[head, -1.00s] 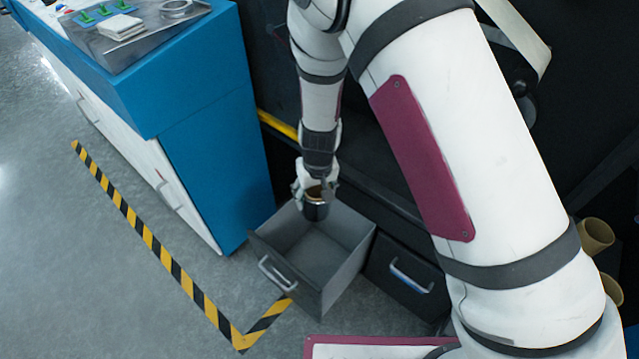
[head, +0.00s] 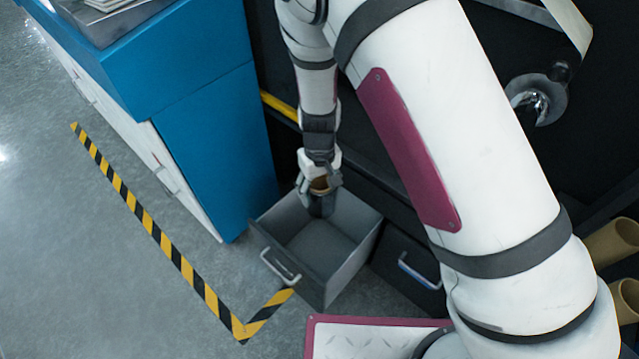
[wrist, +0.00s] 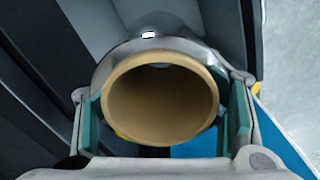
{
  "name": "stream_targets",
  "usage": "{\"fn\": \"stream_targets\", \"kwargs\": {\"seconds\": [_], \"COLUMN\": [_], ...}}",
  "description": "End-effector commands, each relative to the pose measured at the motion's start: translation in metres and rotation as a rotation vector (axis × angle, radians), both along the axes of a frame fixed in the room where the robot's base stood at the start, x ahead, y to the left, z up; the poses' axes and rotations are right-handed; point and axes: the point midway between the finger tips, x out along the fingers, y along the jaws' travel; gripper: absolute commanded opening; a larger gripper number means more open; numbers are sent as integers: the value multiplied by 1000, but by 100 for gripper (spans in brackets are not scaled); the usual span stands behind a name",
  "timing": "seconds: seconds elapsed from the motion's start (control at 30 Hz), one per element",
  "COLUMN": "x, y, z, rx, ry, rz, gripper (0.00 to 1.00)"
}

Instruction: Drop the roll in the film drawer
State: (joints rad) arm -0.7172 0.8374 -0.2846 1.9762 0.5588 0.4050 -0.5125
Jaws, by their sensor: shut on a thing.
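My gripper (head: 319,190) is shut on the roll (head: 320,184), a dark, shiny film roll with a tan cardboard core. In the wrist view the roll (wrist: 118,90) shows its round open core end between the two green-padded fingers of the gripper (wrist: 163,110). The film drawer (head: 345,285) is a grey open drawer with a pale handle, pulled out from a dark cabinet. The roll is at the drawer's back part, its lower end at or inside the opening. Whether it touches the drawer floor I cannot tell. The visible drawer floor is bare.
A closed drawer (head: 410,265) with a handle is right of the open one. A blue and white cabinet (head: 215,145) stands close on the left. Tan tubes (head: 612,243) are at the far right. Yellow-black tape (head: 165,243) marks the open floor.

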Motion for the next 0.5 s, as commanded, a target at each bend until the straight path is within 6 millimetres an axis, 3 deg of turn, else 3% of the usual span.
{"fn": "stream_targets", "kwargs": {"seconds": [0.13, 0.43, 0.47, 0.5], "x": [0, 0, 0, 0], "y": [0, 0, 0, 0], "z": [-10, -11, -11, -11], "rx": [0, 0, 0, 0], "ry": [0, -1, -1, -1], "rz": [0, -1, -1, -1], "gripper": [25, 25, 67, 76]}}
